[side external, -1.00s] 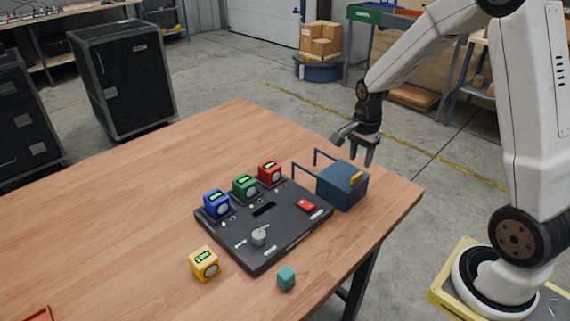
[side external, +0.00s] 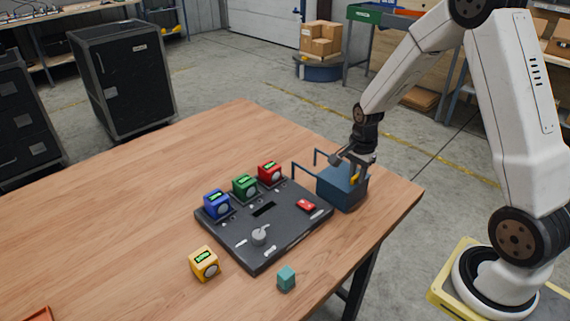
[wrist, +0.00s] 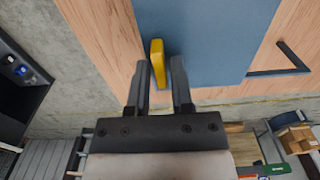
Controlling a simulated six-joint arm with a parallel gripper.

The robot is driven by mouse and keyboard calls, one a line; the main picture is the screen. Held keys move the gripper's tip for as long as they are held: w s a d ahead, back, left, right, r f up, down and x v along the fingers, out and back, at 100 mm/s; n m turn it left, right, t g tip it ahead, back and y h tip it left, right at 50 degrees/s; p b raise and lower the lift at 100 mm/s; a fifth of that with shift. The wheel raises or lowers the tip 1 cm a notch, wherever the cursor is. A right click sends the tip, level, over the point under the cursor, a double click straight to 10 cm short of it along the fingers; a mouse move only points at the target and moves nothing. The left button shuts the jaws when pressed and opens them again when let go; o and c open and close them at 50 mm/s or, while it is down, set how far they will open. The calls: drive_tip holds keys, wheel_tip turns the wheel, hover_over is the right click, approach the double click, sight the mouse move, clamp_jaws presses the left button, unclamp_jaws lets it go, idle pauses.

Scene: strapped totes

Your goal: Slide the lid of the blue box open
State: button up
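The blue box (side external: 338,190) stands near the right corner of the wooden table, with its flat blue lid (wrist: 205,35) on top. A yellow handle (wrist: 157,58) sits at one edge of the lid; in the side view it is partly hidden by my gripper. Contact with the handle cannot be told.
A dark panel (side external: 283,232) with a lever and red, green and blue cubes stands just left of the box. A yellow cube (side external: 204,264) and a teal block (side external: 286,279) lie in front.

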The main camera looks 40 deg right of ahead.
clamp_jaws()
idle(1.2)
